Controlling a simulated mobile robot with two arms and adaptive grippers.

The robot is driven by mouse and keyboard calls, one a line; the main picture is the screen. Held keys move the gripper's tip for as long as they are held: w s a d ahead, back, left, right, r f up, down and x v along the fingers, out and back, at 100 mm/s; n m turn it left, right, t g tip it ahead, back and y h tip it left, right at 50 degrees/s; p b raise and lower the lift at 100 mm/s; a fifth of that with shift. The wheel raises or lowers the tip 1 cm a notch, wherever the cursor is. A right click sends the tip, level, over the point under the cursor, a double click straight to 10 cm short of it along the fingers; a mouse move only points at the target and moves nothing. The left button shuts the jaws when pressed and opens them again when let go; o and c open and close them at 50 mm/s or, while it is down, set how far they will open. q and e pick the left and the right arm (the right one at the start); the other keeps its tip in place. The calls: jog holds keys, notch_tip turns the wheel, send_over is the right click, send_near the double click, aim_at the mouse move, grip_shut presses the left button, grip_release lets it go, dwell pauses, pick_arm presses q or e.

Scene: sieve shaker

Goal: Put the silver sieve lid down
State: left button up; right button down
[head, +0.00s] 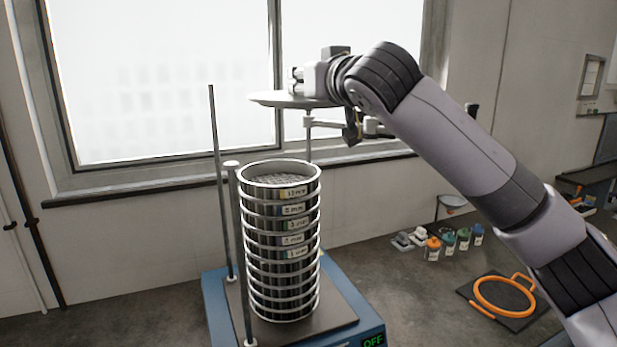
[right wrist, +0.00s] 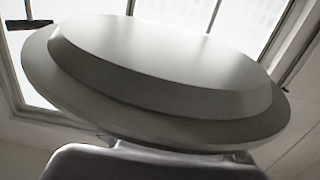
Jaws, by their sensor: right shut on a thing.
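The silver sieve lid (head: 283,100) is a flat round disc held in the air above and behind the sieve stack in the head view. My right gripper (head: 298,82) is shut on the lid, though its fingertips are hard to make out. In the right wrist view the lid (right wrist: 160,65) fills most of the picture, tilted in that view, with a raised centre and a wider rim. The sieve stack (head: 283,225) stands upright on the blue shaker (head: 372,325), its top open and showing a grey mesh. My left gripper is not in view.
Shaker rods rise around the stack, one tall rod (head: 216,170) at left and another behind. To the right lie small capped jars (head: 433,248) and an orange ring (head: 503,296) on a dark mat. A window is behind; bench space between stack and jars is clear.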

aim_at(313, 107)
jog(key=shift+h, duration=0.3)
jog(key=f, duration=0.2)
jog(key=d+f, duration=0.1)
jog(key=f, duration=0.1)
jog(key=shift+f, duration=0.25)
jog(key=shift+s+d+f+m+t+h+b, duration=0.15)
jog(key=shift+s+d+f+m+h+b, duration=0.75)
jog(key=shift+s+d+f, duration=4.55)
jog(key=shift+s+d+f+m+t+h+b, duration=0.2)
jog(key=shift+s+d+f+m+h+b, duration=1.2)
jog(key=shift+f, duration=8.2)
jog(key=shift+s+d+f+n+t+h+b, duration=0.15)
jog(key=shift+s+d+f+h, duration=0.55)
jog(key=shift+s+d+f, duration=3.3)
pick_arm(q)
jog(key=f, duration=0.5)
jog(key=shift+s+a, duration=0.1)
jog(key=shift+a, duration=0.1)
pick_arm(e)
jog(key=s+a+f, duration=0.4)
jog(key=s+f, duration=0.4)
jog(key=f, duration=0.2)
jog(key=shift+s, duration=0.2)
